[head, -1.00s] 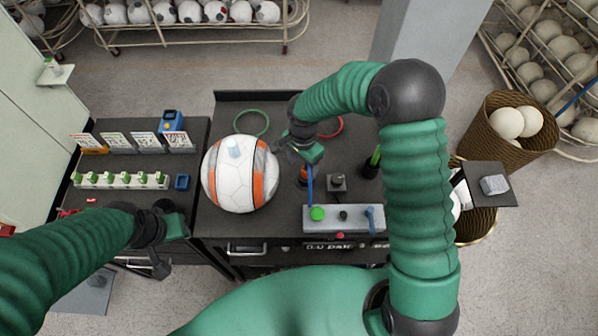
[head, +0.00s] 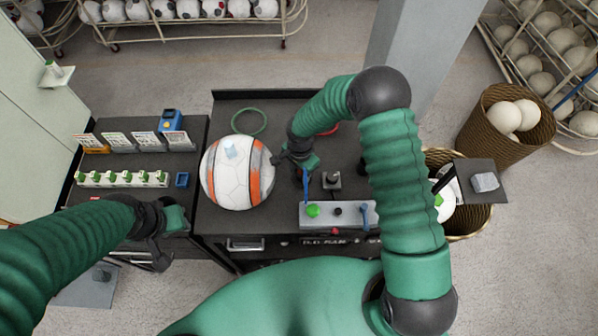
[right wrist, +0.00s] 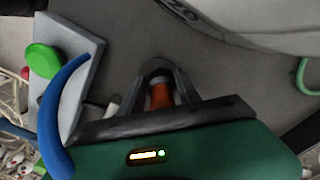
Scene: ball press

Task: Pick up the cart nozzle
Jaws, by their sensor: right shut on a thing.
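My right gripper (head: 298,172) is over the black cart top, just right of the white and orange ball (head: 236,172). In the right wrist view its two dark fingers (right wrist: 160,90) are shut around an orange cylindrical piece, the cart nozzle (right wrist: 161,95). A curved blue hose (right wrist: 58,110) runs beside the gripper there, and a blue strip (head: 306,187) shows below it in the head view. The nozzle's tip is hidden. My left gripper (head: 165,240) hangs at the left near the side cart's front; its finger gap is unclear.
A grey control box (head: 325,214) with a green button sits at the cart's front. A black block (head: 331,180) stands behind it. A green ring (head: 250,122) lies at the back. A wicker basket (head: 500,130) stands at the right, a side cart (head: 110,196) at the left.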

